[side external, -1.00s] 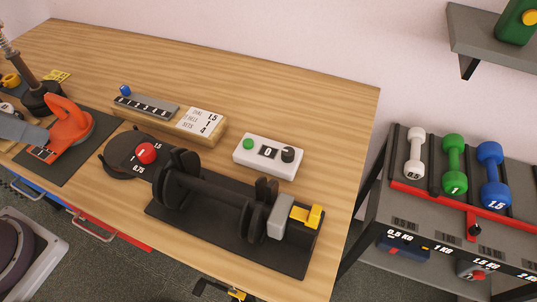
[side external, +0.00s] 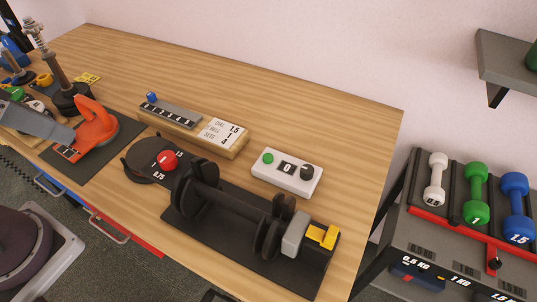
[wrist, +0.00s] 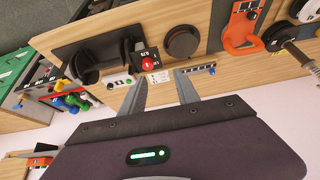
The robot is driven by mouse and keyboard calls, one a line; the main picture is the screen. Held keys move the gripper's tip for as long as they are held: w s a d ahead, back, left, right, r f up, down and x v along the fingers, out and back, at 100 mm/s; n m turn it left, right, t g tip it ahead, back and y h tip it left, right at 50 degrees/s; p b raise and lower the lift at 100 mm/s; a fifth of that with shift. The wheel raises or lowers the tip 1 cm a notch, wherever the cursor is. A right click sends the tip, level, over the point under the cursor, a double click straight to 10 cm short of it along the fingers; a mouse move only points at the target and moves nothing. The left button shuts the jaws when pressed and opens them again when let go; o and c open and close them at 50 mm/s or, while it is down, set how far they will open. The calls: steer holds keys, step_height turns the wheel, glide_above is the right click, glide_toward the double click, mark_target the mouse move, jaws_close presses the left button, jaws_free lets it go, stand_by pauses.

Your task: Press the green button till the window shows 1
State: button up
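The white button box (side external: 297,184) lies on the wooden bench with a green button (side external: 268,158) at its left end. Its small dark window (side external: 287,168) reads 0, and a black knob (side external: 307,172) is at the right end. The box also shows in the wrist view (wrist: 115,83), small and left of my fingers.
The bench behind and right of the box is clear.

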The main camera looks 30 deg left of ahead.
jaws_close()
stand_by(1.4)
